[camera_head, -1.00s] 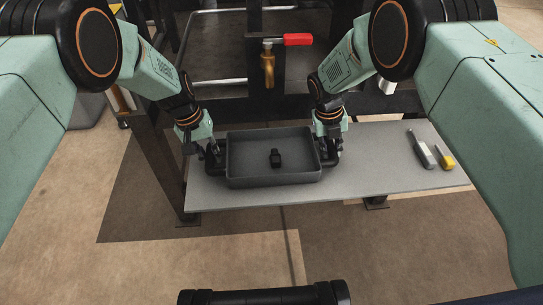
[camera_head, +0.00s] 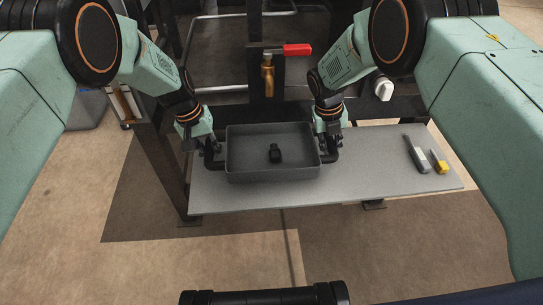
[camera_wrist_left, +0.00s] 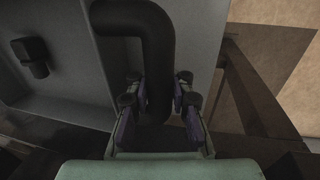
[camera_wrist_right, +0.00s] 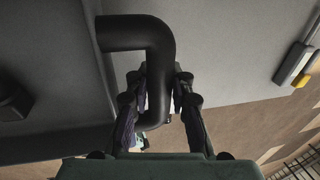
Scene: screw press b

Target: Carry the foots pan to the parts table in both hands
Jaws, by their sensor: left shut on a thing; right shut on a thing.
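The foots pan (camera_head: 273,173) is a shallow dark grey tray over the pale grey shelf (camera_head: 372,168) of the press. A small black object (camera_head: 275,153) lies inside it and also shows in the left wrist view (camera_wrist_left: 33,57). My left gripper (camera_head: 208,148) is shut on the pan's left bent black handle (camera_wrist_left: 150,45). My right gripper (camera_head: 328,143) is shut on the right handle (camera_wrist_right: 150,50). The pan looks about level. I cannot tell how much gap lies under it. No separate parts table is recognisable.
A brass valve with a red lever (camera_head: 297,49) hangs behind the pan. Dark press posts stand behind. Open floor (camera_head: 200,265) lies in front.

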